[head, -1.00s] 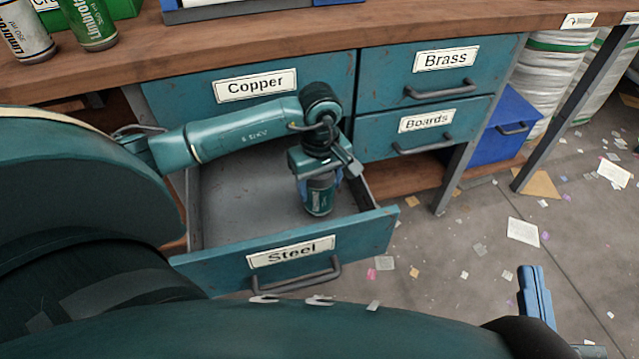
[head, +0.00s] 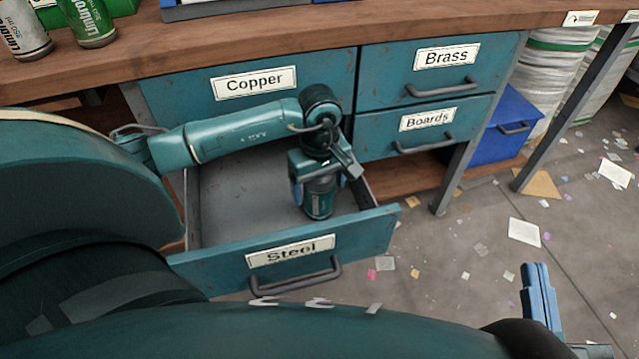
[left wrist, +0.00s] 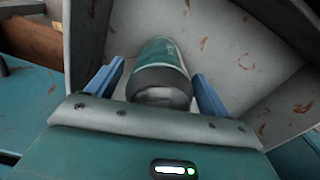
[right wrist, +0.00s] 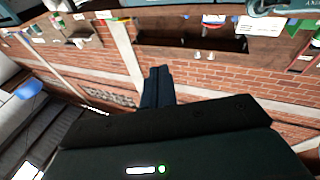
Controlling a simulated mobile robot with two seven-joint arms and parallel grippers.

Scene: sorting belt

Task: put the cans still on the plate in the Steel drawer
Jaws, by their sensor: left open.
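The Steel drawer (head: 220,268) is pulled open, with its label on the front. In the left wrist view gaps show between can and fingers. My right gripper (head: 540,300) is away at the lower right, shut and empty. A green can (head: 92,22) and a silver can (head: 24,32) stand on the bench. No plate is in view.
The Copper (head: 200,90), Brass (head: 490,58) and Boards (head: 465,115) drawers are shut. The wooden bench top (head: 260,45) overhangs them. A blue bin (head: 505,130) stands right of the drawers. The left part of the Steel drawer's floor is clear.

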